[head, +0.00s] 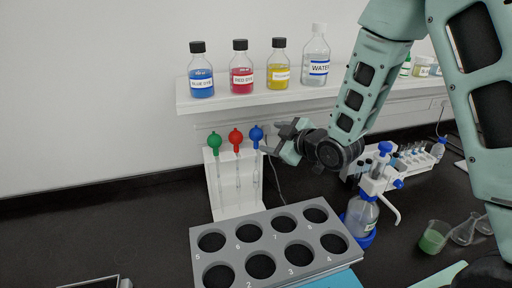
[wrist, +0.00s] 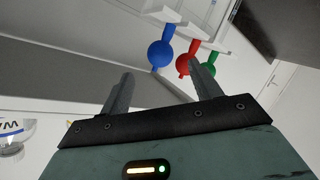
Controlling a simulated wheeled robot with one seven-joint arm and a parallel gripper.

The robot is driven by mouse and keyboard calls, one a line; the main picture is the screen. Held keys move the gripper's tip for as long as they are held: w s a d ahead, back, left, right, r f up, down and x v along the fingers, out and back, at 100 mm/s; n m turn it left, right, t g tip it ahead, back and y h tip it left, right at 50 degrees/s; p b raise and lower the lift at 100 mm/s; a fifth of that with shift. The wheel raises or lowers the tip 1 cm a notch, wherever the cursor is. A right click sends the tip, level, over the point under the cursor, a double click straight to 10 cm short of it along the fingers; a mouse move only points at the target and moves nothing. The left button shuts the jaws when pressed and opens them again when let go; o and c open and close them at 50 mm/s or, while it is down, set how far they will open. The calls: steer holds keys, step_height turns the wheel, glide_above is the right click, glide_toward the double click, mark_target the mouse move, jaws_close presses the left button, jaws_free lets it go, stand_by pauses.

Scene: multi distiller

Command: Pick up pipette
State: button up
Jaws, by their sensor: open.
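Three pipettes hang in a white rack (head: 233,211): one with a green bulb (head: 214,140), one with a red bulb (head: 236,137) and one with a blue bulb (head: 256,134). My gripper (head: 273,143) is open just to the right of the blue bulb. In the wrist view my two fingers (wrist: 160,88) stand apart, and the blue bulb (wrist: 160,54) lies beyond the gap between them. The red bulb (wrist: 184,64) shows near the right fingertip, and the green bulb (wrist: 211,60) is partly hidden behind that finger. Nothing is visibly held.
A shelf (head: 260,101) above the rack carries blue, red, yellow and water bottles. A grey numbered holder (head: 272,252) with round holes stands in front. A blue-topped dispenser bottle (head: 362,215) is to the right, near a beaker of green liquid (head: 434,238).

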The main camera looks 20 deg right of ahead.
mark_target(260, 134)
steer(key=p+x, duration=0.1)
steer(key=x, duration=0.2)
steer(key=shift+w+a, duration=0.1)
steer(key=shift+w, duration=0.05)
steer(key=shift+w+a+p, duration=0.2)
steer(key=shift+w+p, duration=0.3)
steer(key=shift+p, duration=0.2)
steer(key=p+x, duration=0.2)
steer(key=x, duration=0.1)
steer(key=shift+w+a+f+p, duration=0.2)
steer(key=shift+w+f+p, duration=0.15)
steer(key=shift+w+f, duration=0.1)
steer(key=shift+r, duration=0.1)
steer(key=c, duration=0.7)
